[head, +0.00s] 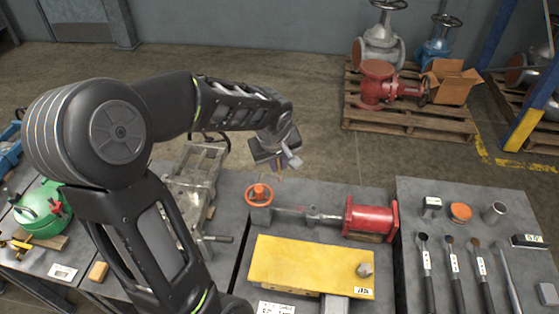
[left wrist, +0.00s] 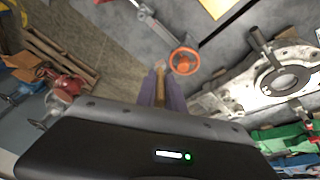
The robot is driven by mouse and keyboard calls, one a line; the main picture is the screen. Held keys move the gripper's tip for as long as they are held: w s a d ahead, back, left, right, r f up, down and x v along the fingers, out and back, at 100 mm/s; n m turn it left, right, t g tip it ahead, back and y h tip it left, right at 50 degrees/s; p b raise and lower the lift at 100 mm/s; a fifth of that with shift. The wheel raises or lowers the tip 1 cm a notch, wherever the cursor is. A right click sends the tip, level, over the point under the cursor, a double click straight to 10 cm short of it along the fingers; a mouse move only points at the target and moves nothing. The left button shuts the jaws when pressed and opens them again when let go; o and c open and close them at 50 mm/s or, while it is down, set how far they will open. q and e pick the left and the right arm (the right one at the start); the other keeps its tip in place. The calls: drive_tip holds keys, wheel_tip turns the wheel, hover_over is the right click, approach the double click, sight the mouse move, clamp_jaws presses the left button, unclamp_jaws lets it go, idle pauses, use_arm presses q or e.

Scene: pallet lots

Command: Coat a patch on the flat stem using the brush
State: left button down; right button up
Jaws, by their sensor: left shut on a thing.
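My left gripper (head: 284,168) is in the air behind and above the orange handwheel. It is shut on a slim brown thing that looks like the brush (left wrist: 160,88), which shows between the purple fingers in the left wrist view. Much of the brush is hidden by the fingers, and its bristles are too small to tell. The flat stem (head: 300,212) is grey metal and lies on the bench between the orange handwheel (head: 259,194) and the red valve body (head: 370,218). The brush is apart from the stem. My right gripper is out of view.
A yellow plate (head: 305,265) with a grey nut lies in front of the stem. On the right table are several brushes (head: 454,268), an orange-topped tin (head: 460,212) and a metal cup (head: 494,212). A metal fixture (head: 193,190) stands left. A pallet with valves is behind.

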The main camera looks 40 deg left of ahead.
use_arm(q)
wheel_tip(320, 180, down, 5)
drive_tip(key=b, duration=0.2)
drive_tip(key=shift+b, duration=0.35)
